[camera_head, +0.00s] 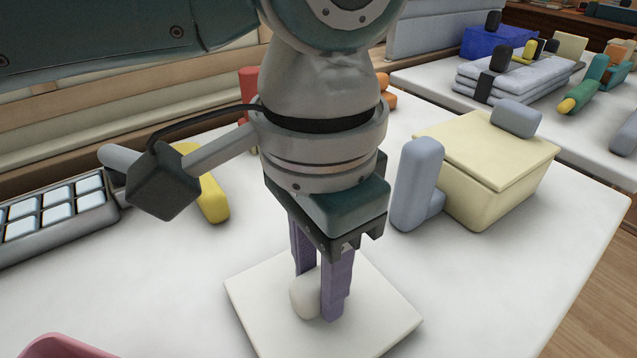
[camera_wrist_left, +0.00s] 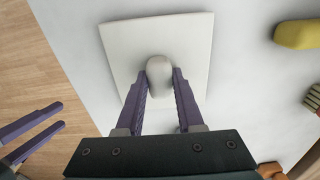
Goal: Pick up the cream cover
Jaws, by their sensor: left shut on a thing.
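The cream cover (camera_head: 265,290) is a flat, off-white square plate with a rounded knob (camera_head: 305,295) in its middle. My left gripper (camera_head: 322,300) points down, its purple fingers shut on the knob from both sides. The left wrist view shows the same knob (camera_wrist_left: 160,75) between the fingertips (camera_wrist_left: 160,80), with the cover (camera_wrist_left: 125,45) around it. I cannot tell whether the cover touches the white table or is just above it. My right gripper (camera_wrist_left: 62,115) shows only at the left edge of the left wrist view, its fingers apart and empty.
A pale yellow box (camera_head: 490,150) with grey blocks stands to the right on the table. A yellow block (camera_head: 212,198) and a grey tray (camera_head: 55,215) are at left. A pink rim (camera_head: 60,347) shows at the bottom left. Table right of the cover is clear.

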